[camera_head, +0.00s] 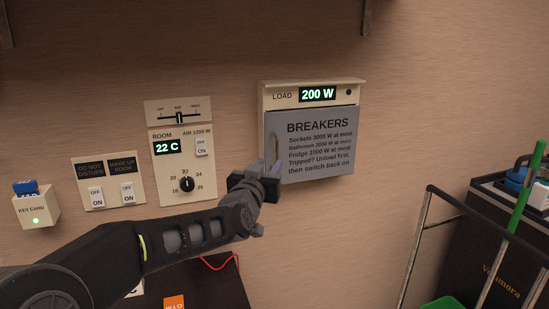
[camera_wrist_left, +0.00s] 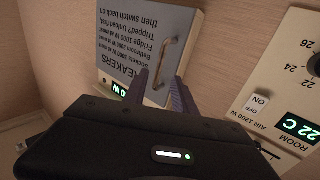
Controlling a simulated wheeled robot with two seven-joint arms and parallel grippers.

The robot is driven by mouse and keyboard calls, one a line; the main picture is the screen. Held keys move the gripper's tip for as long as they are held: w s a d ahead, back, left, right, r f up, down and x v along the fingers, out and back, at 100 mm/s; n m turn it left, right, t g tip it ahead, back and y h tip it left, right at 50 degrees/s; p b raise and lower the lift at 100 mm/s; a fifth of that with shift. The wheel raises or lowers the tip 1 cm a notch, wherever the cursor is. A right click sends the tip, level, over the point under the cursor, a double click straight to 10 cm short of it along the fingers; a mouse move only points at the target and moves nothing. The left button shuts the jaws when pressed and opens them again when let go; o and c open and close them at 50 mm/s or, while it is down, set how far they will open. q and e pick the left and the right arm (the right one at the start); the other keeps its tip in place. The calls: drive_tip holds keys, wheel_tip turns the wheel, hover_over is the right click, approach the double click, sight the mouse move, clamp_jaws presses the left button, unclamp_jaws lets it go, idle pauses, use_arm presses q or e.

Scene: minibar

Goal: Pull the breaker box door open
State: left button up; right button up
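The breaker box door (camera_head: 325,158) is a grey panel with printed text under a cream header, and it looks shut. Its metal bar handle (camera_head: 273,148) is upright near the door's left edge. My left gripper (camera_head: 268,167) is at the handle's lower end and partly hides it. In the left wrist view, the two purple-grey fingers (camera_wrist_left: 160,78) are apart, with the handle (camera_wrist_left: 168,50) in line with the gap between them. I cannot tell whether they touch it. The door's text (camera_wrist_left: 140,45) is upside down there. My right gripper is not in view.
The load display (camera_head: 317,94) reads 200 W. A cart frame (camera_head: 420,235) and green pole (camera_head: 520,205) stand at the right. The wall right of the box is bare.

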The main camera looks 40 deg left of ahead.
sight(276, 156)
use_arm(q)
drive_tip(key=p+x, duration=0.1)
drive_tip(key=x, duration=0.5)
drive_tip(key=shift+w, duration=0.1)
drive_tip(key=shift+d, duration=0.1)
clamp_jaws()
idle(1.2)
